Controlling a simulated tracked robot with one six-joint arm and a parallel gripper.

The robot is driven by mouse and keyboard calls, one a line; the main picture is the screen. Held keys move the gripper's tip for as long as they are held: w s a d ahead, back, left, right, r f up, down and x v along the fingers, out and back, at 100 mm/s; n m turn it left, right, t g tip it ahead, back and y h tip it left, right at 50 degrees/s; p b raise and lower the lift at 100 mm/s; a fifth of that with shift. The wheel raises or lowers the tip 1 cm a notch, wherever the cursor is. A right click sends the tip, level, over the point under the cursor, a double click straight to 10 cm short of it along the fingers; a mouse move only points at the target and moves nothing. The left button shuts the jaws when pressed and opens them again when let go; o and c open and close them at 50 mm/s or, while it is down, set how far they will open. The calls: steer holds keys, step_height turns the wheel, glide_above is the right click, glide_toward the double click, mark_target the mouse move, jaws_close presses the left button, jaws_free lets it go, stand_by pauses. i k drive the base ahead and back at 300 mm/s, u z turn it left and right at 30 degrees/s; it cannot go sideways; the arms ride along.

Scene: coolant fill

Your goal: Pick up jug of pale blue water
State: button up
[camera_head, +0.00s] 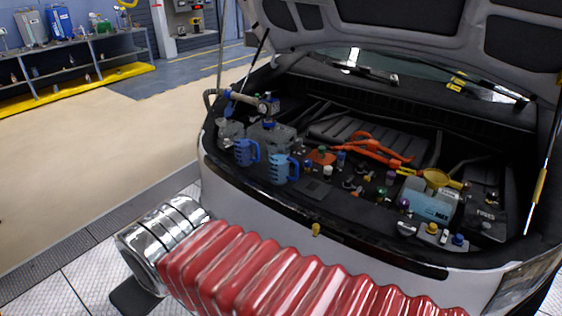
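Two blue jugs with handles stand side by side at the front left edge of the open engine bay. The right jug (281,170) is the paler blue, with light markings on its side. The left jug (244,152) is a darker blue. Both look upright and their handles point right. Whether they hold water is too small to tell. My arm, with its red ribbed cover and chrome end, crosses the bottom of the view, well short of the jugs. My gripper's fingers do not show.
A pump-like unit with a gauge (268,107) stands behind the jugs. Orange cables (375,150), coloured caps and a pale blue coolant tank (428,203) lie to their right. Open floor (110,150) and a shelf bench lie left.

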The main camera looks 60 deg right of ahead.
mark_target(279, 157)
steer(key=z, duration=0.45)
steer(key=i, duration=0.95)
steer(key=z, duration=0.55)
